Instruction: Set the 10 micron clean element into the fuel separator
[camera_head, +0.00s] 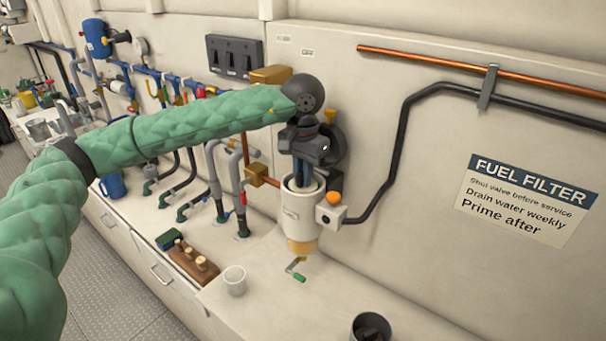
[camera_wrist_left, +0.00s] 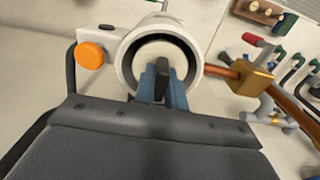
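No micron marking is readable, and how deep the element sits is hidden. My right gripper is out of view.
An orange knob (camera_head: 333,198) on a white box adjoins the separator. A white cup (camera_head: 235,280), a wooden block with pegs (camera_head: 194,262) and a dark bin (camera_head: 371,328) holding something dark stand on the bench. Copper and black pipes run nearby; the bench front is mostly clear.

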